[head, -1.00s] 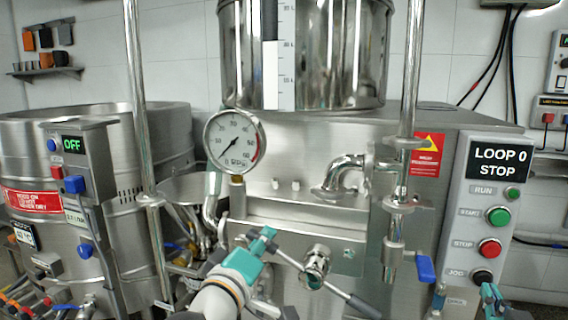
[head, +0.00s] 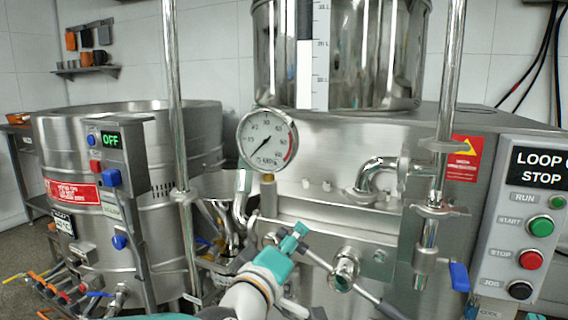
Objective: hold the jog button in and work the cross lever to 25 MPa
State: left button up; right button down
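The cross lever (head: 343,269) has a round metal hub on the front of the mill, with rods running to the upper left and lower right. My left gripper (head: 292,239), with teal fingers, is at the upper-left rod and overlaps it. I cannot tell whether its fingers are closed on the rod. The black jog button (head: 520,290) is at the bottom of the right control panel. Only a sliver of teal, likely my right gripper (head: 532,317), shows at the bottom edge below the button. The pressure gauge (head: 267,139) stands left of centre; its needle slants diagonally and its reading is too small to make out.
The panel carries a green start button (head: 540,226) and a red stop button (head: 530,259). A blue-handled valve (head: 459,277) hangs between lever and panel. Upright metal posts (head: 176,120) and a steel vessel (head: 140,150) with a control box stand at left.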

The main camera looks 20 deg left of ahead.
pick_arm(q)
jog(key=shift+o, duration=0.5)
jog(key=shift+s, duration=0.15)
jog(key=s+p, duration=0.2)
jog(key=s, duration=0.6)
jog(key=shift+s, duration=0.4)
